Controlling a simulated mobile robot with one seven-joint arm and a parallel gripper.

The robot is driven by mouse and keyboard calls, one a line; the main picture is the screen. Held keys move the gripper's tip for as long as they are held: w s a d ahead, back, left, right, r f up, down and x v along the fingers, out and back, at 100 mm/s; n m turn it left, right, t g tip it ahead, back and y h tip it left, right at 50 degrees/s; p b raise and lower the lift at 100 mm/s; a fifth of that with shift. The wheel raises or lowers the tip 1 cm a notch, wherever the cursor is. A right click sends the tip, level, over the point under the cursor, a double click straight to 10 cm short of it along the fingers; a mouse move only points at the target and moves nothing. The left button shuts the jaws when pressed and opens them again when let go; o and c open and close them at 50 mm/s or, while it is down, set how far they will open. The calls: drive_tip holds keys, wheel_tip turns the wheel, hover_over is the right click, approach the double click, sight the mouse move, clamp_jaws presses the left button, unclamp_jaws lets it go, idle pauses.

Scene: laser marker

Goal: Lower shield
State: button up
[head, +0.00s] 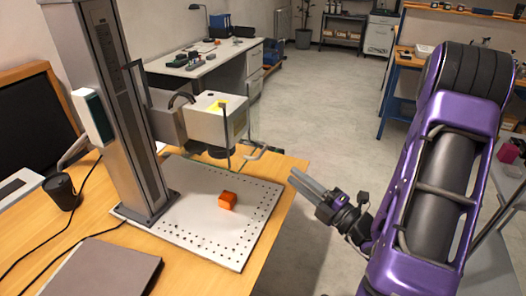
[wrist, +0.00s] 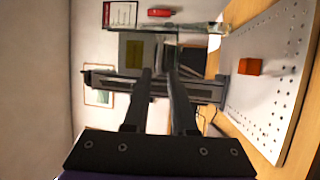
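The laser marker's box-shaped head (head: 212,120) is held on a tall metal column (head: 120,110) above a perforated plate (head: 190,245). A clear shield (head: 240,135) with thin dark edges is beside the head, raised well above the plate; its outline is hard to make out. A bent grey bar (head: 257,154) shows at its lower edge. In the wrist view the shield's glassy edge (wrist: 170,30) runs across the top, beyond the fingers. My gripper (head: 298,180) is empty, to the right of the shield and apart from it. Its fingers (wrist: 160,75) show a gap between them.
An orange block (head: 228,200) sits on the plate, also seen in the wrist view (wrist: 250,67). A dark cup (head: 61,190), a closed laptop or folder (head: 100,270) and a monitor (head: 35,120) are on the wooden table.

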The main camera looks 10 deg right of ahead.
sight(263, 150)
drive_tip(key=x, duration=1.2)
drive_tip(key=shift+w+a+r, duration=0.1)
drive_tip(key=shift+w+a, duration=0.05)
drive_tip(key=shift+w, duration=0.1)
clamp_jaws()
idle(0.8)
